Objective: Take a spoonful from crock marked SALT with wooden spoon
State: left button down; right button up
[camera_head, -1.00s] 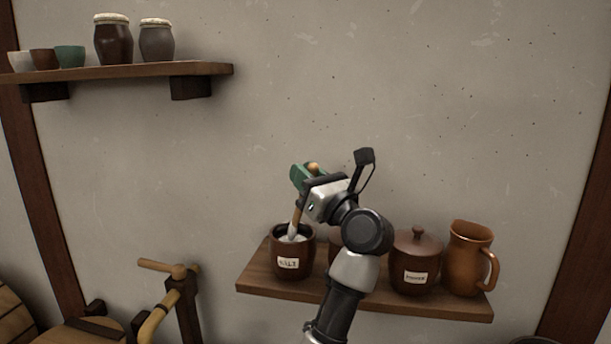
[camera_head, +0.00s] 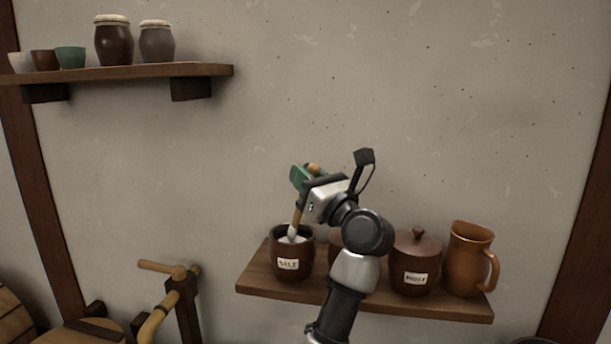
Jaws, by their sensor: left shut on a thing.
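The crock marked SALT (camera_head: 291,266) is a dark brown open pot on the left part of the lower shelf, with white salt showing inside its rim. My left gripper (camera_head: 307,178) is above the crock and shut on the wooden spoon (camera_head: 297,217). The spoon slants down from the green-tipped fingers into the crock's mouth. Its lower end is at the salt; how deep it sits I cannot tell. My right gripper is not in view.
The lower shelf (camera_head: 262,285) also bears a lidded brown crock with a label (camera_head: 414,268), another crock mostly hidden behind my arm, and an orange-brown jug (camera_head: 466,262). An upper shelf (camera_head: 140,72) at the left holds jars and cups. A wooden handle (camera_head: 163,268) stands lower left.

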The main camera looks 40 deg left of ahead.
pick_arm(q)
jog(key=shift+r+p, duration=2.1)
jog(key=shift+r, duration=1.35)
